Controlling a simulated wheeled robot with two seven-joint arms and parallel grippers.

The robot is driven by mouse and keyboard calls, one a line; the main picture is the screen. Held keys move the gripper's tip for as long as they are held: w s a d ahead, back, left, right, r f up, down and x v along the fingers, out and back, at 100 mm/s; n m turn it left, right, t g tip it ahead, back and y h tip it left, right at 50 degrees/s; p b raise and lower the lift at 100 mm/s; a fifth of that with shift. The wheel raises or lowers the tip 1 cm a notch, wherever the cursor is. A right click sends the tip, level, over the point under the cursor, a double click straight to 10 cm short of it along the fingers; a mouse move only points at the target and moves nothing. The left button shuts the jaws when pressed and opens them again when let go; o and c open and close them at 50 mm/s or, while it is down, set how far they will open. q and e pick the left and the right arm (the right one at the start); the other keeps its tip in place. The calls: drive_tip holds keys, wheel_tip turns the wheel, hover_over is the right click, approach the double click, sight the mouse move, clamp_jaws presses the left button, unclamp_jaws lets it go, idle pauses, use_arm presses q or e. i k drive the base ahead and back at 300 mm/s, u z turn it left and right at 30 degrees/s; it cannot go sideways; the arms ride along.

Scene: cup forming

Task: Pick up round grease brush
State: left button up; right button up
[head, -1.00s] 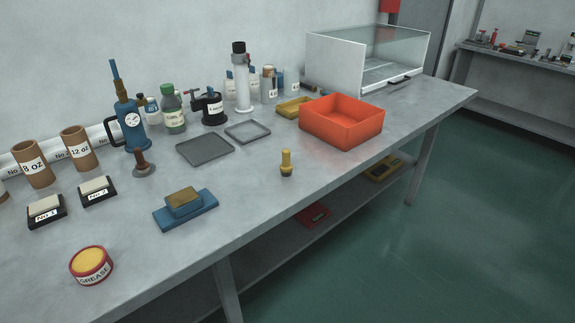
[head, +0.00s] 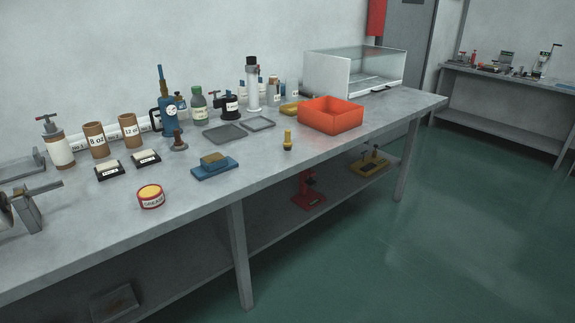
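A small upright yellow-handled piece with a darker base (head: 288,140), which looks like the round grease brush, stands near the front edge of the grey workbench (head: 262,172). It is in front of the orange bin and apart from other things. A red and yellow grease tin (head: 150,197) sits further left near the front edge. Neither of my grippers shows in the head view.
An orange bin (head: 331,116) stands right of the brush. A blue block with a sponge-like top (head: 215,168) lies to its left. Grey trays (head: 225,134), bottles and brown tubes (head: 96,140) stand behind. Bench around the brush is clear; green floor (head: 440,230) is open in front.

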sight(288, 144)
drive_tip(key=z, duration=1.1)
drive_tip(key=i, duration=1.05)
drive_tip(key=u, duration=0.2)
